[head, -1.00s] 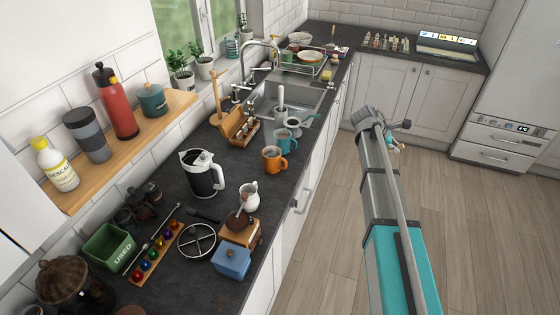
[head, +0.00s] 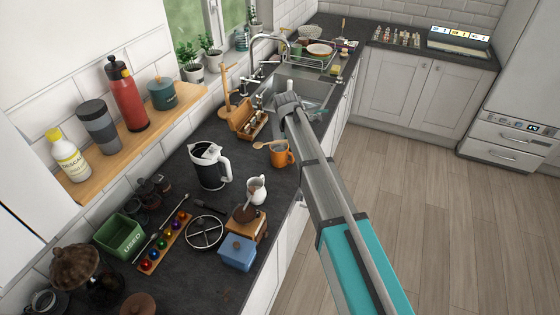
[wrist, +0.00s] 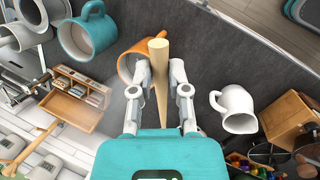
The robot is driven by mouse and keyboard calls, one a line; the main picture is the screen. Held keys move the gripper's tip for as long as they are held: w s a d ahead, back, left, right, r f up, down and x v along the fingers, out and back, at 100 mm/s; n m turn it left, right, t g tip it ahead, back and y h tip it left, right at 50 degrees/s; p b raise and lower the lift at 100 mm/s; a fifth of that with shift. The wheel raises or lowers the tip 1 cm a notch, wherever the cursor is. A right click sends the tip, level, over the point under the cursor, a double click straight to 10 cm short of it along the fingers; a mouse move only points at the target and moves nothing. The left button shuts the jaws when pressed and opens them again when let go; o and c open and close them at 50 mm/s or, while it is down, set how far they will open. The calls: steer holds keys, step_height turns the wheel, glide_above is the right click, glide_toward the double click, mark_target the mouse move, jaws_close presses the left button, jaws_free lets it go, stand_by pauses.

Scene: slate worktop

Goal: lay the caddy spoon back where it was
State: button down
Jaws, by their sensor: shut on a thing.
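My gripper (wrist: 160,78) is shut on a pale wooden caddy spoon (wrist: 159,48), which stands out between the two fingers in the wrist view. In the head view the spoon (head: 262,145) shows just left of my arm, by the orange mug (head: 281,154); my fingers are hidden there. In the wrist view the orange mug (wrist: 126,68) is partly behind the spoon and left finger. I cannot tell the spoon's height above the worktop.
A teal mug (wrist: 88,34) and a wooden box with compartments (wrist: 80,90) lie left in the wrist view. A white jug (wrist: 237,108) is at right. In the head view a kettle (head: 209,166) stands left of the orange mug, and the sink (head: 300,92) is behind.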

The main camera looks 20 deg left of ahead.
steer(key=g+y+b, duration=0.1)
steer(key=y+b, duration=0.1)
steer(key=b, duration=0.7)
glide_above(280, 173)
steer(key=f, duration=1)
steer(key=shift+s+f, duration=0.2)
steer(key=shift+s, duration=0.2)
steer(key=shift+f, duration=0.15)
steer(key=shift+s+d+b+x, duration=0.1)
steer(key=shift+s+b+x, duration=0.1)
steer(key=shift+b+x, duration=0.85)
steer(key=shift+s+d+b+x, duration=0.1)
steer(key=shift+s+b+x, duration=0.1)
steer(key=shift+b+x, duration=0.8)
steer(key=shift+s+d+b+x, duration=0.1)
steer(key=shift+s+b+x, duration=0.15)
steer(key=shift+b+x, duration=0.75)
steer(key=shift+f, duration=0.1)
steer(key=c, duration=0.5)
jaws_free()
steer(key=shift+c, duration=0.2)
